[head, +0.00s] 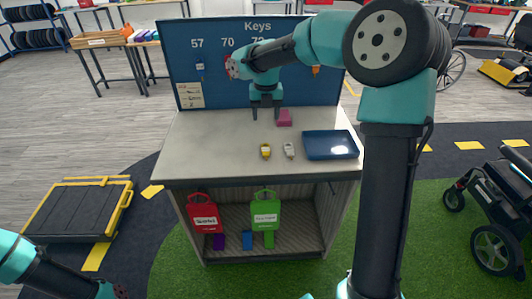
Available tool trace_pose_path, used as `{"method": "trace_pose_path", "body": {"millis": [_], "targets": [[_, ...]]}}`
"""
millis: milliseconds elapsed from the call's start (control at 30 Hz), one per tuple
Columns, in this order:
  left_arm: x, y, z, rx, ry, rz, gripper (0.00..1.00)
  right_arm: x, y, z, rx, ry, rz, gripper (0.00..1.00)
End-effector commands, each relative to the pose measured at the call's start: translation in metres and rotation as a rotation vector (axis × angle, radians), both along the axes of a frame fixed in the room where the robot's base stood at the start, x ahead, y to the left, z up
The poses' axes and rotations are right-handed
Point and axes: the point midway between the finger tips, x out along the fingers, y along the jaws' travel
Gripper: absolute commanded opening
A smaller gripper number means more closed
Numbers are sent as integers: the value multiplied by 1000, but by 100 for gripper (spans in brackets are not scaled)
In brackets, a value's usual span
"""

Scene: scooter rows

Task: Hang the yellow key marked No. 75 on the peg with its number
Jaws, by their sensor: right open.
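The yellow key (265,151) lies on the worktop, left of a grey-white key (289,150); any number on it is too small to read. The blue key board (185,75) stands behind the worktop, headed "Keys". The labels 57 and 70 are readable, and a third beginning with 7 is partly covered. My right arm hides part of the board, and I cannot see a label 75 or its peg. My right gripper (267,113) points down, open and empty, above the worktop behind the yellow key. My left arm shows at the lower left, its gripper out of view.
The worktop's left is clear.

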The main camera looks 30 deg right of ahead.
Motion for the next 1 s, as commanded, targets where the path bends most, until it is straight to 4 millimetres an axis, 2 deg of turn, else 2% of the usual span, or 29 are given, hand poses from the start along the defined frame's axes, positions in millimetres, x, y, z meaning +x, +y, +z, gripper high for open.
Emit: {"method": "trace_pose_path", "body": {"millis": [167,800,1000], "targets": [[0,0,0,0,0,0,58,0,0,-12,-1,3,-1,60],[0,0,0,0,0,0,58,0,0,-115,0,4,0,60],[0,0,0,0,0,0,58,0,0,-123,0,0,-1,60]]}}
